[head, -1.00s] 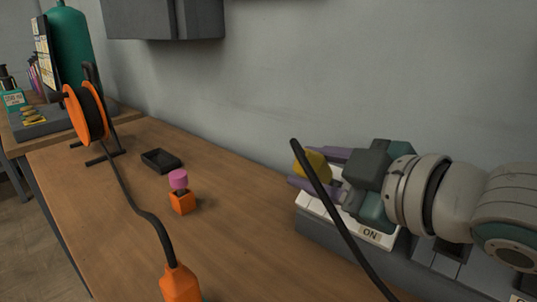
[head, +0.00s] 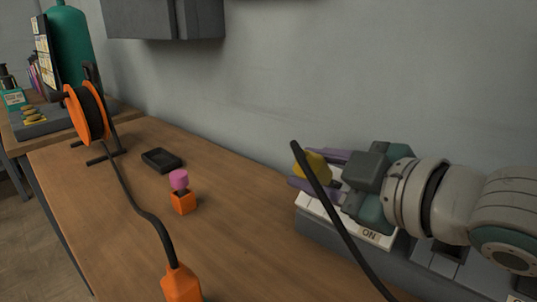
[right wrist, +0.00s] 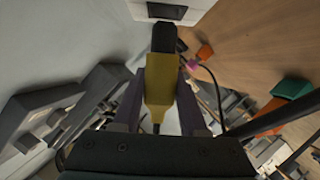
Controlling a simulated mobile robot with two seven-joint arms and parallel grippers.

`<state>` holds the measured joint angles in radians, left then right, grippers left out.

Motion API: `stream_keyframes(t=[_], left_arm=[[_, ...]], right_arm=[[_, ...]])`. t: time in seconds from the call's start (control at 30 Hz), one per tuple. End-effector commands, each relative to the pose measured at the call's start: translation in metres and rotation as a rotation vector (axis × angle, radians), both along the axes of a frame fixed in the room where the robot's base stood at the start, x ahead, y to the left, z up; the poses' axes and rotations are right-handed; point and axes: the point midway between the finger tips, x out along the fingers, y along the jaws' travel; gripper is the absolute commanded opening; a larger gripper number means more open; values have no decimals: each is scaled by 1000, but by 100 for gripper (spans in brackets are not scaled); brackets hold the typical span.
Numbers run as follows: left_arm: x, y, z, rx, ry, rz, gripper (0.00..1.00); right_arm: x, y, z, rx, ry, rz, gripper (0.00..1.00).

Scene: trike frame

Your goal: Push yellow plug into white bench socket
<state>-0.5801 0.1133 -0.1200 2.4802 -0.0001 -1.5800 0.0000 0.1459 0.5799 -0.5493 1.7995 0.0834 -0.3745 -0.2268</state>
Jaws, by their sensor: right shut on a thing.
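My right gripper (head: 312,170) has two purple fingers shut on the yellow plug (head: 317,162). It holds the plug above the white panel (head: 322,211) of the grey bench unit, near the wall. The panel carries an "ON" label, and the gripper covers part of it. In the right wrist view the yellow plug (right wrist: 158,90) lies between the fingers, with a black end (right wrist: 164,38) towards the top. A white block with a dark slot (right wrist: 166,12) shows beyond it. I cannot tell whether plug and panel touch. My left gripper is not in view.
A black cable (head: 325,205) crosses in front of the plug. An orange reel (head: 87,113), a black tray (head: 161,160), an orange block with a pink top (head: 182,199) and an orange connector (head: 181,284) are on the wooden bench (head: 235,245). The wall is close behind.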

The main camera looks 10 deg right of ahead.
Motion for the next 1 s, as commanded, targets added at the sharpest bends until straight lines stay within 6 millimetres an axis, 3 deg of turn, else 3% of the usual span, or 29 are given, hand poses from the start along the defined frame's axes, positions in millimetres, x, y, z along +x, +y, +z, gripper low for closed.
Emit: stream_keyframes(t=[1.0], left_arm=[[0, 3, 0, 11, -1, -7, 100]], right_arm=[[2, -3, -5, -1, 0, 0, 0]])
